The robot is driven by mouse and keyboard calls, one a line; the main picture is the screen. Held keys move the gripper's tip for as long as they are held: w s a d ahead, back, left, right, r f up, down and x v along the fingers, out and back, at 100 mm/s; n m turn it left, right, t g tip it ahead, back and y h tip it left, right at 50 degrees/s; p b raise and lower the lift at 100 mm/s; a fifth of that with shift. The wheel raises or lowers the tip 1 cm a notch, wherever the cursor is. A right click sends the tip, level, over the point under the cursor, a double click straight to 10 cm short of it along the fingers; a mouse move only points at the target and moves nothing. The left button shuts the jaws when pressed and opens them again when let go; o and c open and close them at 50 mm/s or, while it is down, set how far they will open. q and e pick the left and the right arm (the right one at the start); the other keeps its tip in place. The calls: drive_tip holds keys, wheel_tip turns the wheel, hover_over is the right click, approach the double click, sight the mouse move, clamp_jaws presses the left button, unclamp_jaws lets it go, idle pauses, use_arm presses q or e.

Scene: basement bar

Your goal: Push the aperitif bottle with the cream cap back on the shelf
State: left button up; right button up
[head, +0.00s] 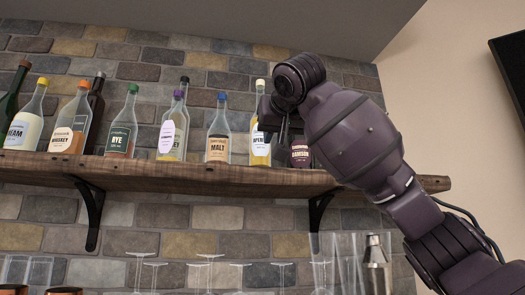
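The aperitif bottle (260,146) stands upright on the wooden shelf (180,178), with a cream cap, yellowish contents and a white label reading "APERI", its right part covered. Its base shows right at the shelf's front edge line. My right gripper (281,128) is just right of the bottle, in front of its right side, with the wrist above and the arm coming from the lower right. The dark fingers overlap each other, so I cannot tell whether they are open or whether they touch the bottle. My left gripper is not in view.
A malt bottle (218,138) stands left of the aperitif bottle, with several more bottles further left. A dark bottle labelled "DAMSON" (300,153) is just right of my gripper, partly hidden. Glasses (322,262) and a metal shaker (375,262) stand below the shelf.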

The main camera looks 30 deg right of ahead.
drive_tip(key=w, duration=0.2)
drive_tip(key=p, duration=0.2)
approach(260, 158)
drive_tip(key=w+d+f, duration=0.1)
drive_tip(key=w, duration=0.1)
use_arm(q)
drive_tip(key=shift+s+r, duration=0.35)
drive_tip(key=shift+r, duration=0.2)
use_arm(e)
drive_tip(key=shift+r+x, duration=0.25)
drive_tip(key=shift+x, duration=1)
drive_tip(key=shift+w+d, duration=0.15)
drive_tip(key=shift+w, duration=0.05)
drive_tip(key=shift+r+x, duration=0.3)
drive_tip(key=shift+x, duration=1)
drive_tip(key=shift+r+x, duration=0.25)
drive_tip(key=shift+x, duration=1.05)
drive_tip(key=shift+r+x, duration=0.3)
drive_tip(key=shift+x, duration=0.95)
